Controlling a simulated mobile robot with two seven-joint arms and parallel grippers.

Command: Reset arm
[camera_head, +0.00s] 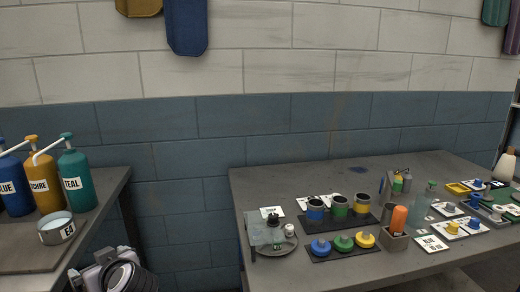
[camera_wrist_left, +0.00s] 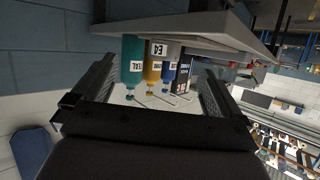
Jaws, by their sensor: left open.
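My left arm shows at the bottom left of the head view, beside the left table; its fingertips cannot be made out there. In the left wrist view my left gripper (camera_wrist_left: 158,78) has its two fingers wide apart, with nothing held between them. That view is turned over, and the teal bottle (camera_wrist_left: 133,68), ochre bottle (camera_wrist_left: 153,72) and blue bottle (camera_wrist_left: 169,71) appear beyond the gap between the fingers. My right gripper is in neither view.
The left table (camera_head: 105,182) holds the blue (camera_head: 14,185), ochre (camera_head: 44,184) and teal (camera_head: 76,182) pump bottles and a labelled cup (camera_head: 57,230). A gap separates the tables before the wall (camera_head: 190,170).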

